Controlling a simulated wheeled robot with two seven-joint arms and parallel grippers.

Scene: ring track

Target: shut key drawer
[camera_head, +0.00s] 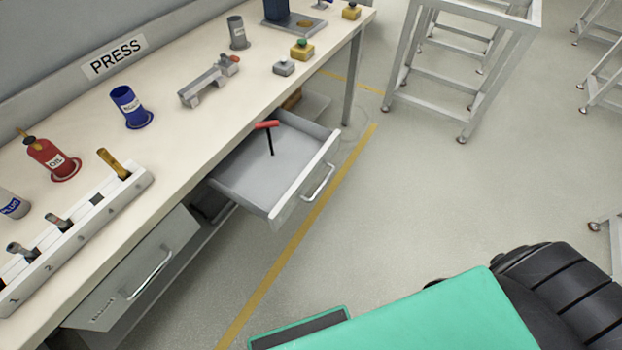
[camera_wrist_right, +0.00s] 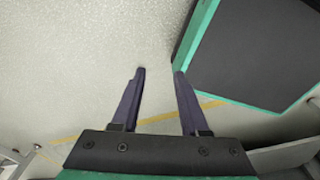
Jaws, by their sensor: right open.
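A grey drawer (camera_head: 245,180) under the workbench stands pulled out in the head view. A red-handled T-shaped key (camera_head: 268,126) with a dark shaft is in it. The drawer's front has a bar handle (camera_head: 319,184). A second drawer (camera_head: 140,270) to its left has a bar handle and a small label that I cannot read. In the right wrist view my right gripper (camera_wrist_right: 159,72) is open, with nothing between its fingers and bare floor beyond. My left gripper is not in view.
The bench top (camera_head: 185,125) carries a red bottle (camera_head: 48,157), a blue cup (camera_head: 127,104), a numbered rack (camera_head: 75,235) and a grey clamp-like device (camera_head: 208,83). A metal frame stand (camera_head: 460,60) stands at the back right. The floor (camera_head: 400,200) right of the open drawer is clear.

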